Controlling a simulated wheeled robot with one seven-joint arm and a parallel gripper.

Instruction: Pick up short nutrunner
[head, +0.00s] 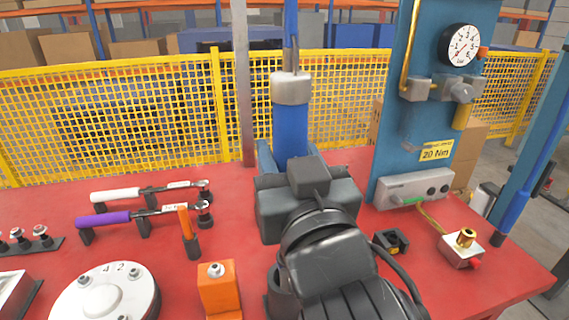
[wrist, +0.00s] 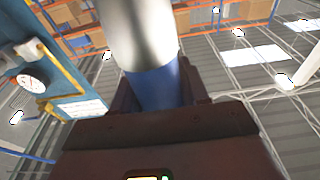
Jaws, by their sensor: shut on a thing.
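The short nutrunner (head: 290,125) is a blue cylinder with a silver-grey collar at its upper end. It stands upright in the head view, above the middle of the red table. A thin grey piece rises from its collar. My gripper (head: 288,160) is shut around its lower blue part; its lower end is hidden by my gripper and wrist. In the wrist view the nutrunner's blue body (wrist: 155,90) sits between the dark fingers of my gripper (wrist: 157,98), and its silver part fills the upper middle. I cannot see what is under the tool.
On the red table (head: 60,195), white-handled (head: 115,195) and purple-handled (head: 105,218) wrenches lie left, near an orange-handled tool (head: 186,222). An orange block (head: 218,290) and round white flange (head: 98,300) stand in front. A blue panel (head: 395,130) with a gauge (head: 460,46) rises right.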

